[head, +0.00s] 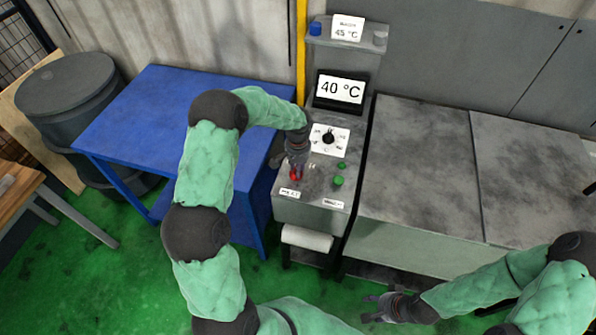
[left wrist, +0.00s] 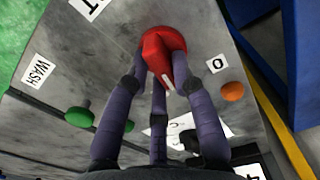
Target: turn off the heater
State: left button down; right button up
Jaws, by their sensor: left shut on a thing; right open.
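The grey heater control panel (head: 312,205) stands in the middle of the head view. Its display (head: 340,89) reads 40 °C. Below the display is a black dial (head: 328,138) on a white scale plate. A red knob (left wrist: 160,45) with a raised ridge and a white mark fills the top middle of the left wrist view. My left gripper (left wrist: 161,76) is shut on this red knob, its fingers around the ridge. In the head view, my left gripper (head: 297,163) partly covers the knob. My right gripper (head: 374,306) is open and empty, low over the green floor.
Green buttons (head: 338,181) sit right of the red knob. An orange button (left wrist: 232,91) is beside an "O" label. A blue table (head: 150,110) stands left, a grey worktop (head: 420,165) right. A shelf (head: 345,42) with a 45 °C card is above.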

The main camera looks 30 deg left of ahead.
pick_arm(q)
jog(key=n+b, duration=0.2)
jog(key=n, duration=0.2)
jog(key=shift+w+a+f+n, duration=0.1)
jog(key=shift+n, duration=0.2)
jog(key=n+b, duration=0.1)
jog(key=n, duration=0.3)
jog(key=shift+a+b, duration=0.1)
jog(key=shift+b, duration=0.3)
jog(key=shift+n, duration=0.4)
jog(key=c, duration=1)
grip_release()
jog(key=shift+c, duration=0.2)
jog(key=shift+r, duration=0.2)
notch_tip(320, 180, up, 12)
jog(key=shift+f, duration=0.15)
